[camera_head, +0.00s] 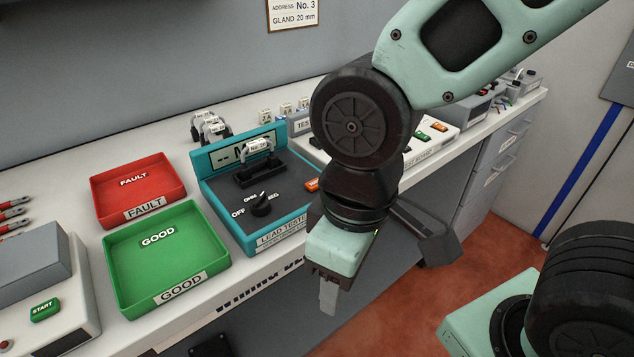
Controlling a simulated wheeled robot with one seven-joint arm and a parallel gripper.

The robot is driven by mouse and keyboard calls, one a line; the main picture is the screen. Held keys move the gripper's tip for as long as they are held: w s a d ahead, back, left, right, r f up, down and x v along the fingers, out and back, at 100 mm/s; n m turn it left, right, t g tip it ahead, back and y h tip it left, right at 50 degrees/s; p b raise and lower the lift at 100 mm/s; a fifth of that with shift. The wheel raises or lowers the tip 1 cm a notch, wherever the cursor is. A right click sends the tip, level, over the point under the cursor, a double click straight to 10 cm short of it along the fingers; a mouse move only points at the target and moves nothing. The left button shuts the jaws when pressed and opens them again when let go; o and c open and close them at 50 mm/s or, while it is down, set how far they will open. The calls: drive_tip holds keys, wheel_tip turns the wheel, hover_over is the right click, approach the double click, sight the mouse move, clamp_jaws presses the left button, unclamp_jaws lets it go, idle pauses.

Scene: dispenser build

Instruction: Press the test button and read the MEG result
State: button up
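The lead tester (222,195) is a teal box with a dark sloping top on the bench. Its knob (262,207) sits among OFF, OHM and MEG marks and seems turned toward MEG. The display (222,156) on its back panel shows only dashes that I can make out. A labelled lead (257,147) sits at the black holder (256,173). An orange button (312,184) at the tester's right is partly hidden by my arm. My gripper (328,297) points down in front of the bench edge, right of the tester, apart from it. Its fingers look together and empty.
A red FAULT tray (141,213) and a green GOOD tray (193,290) stand left of the tester, both empty. A box with a green START button (45,310) is at the lower left. More leads (209,125) stand behind the tester. Open floor (400,310) lies below my gripper.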

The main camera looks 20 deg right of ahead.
clamp_jaws()
idle(1.9)
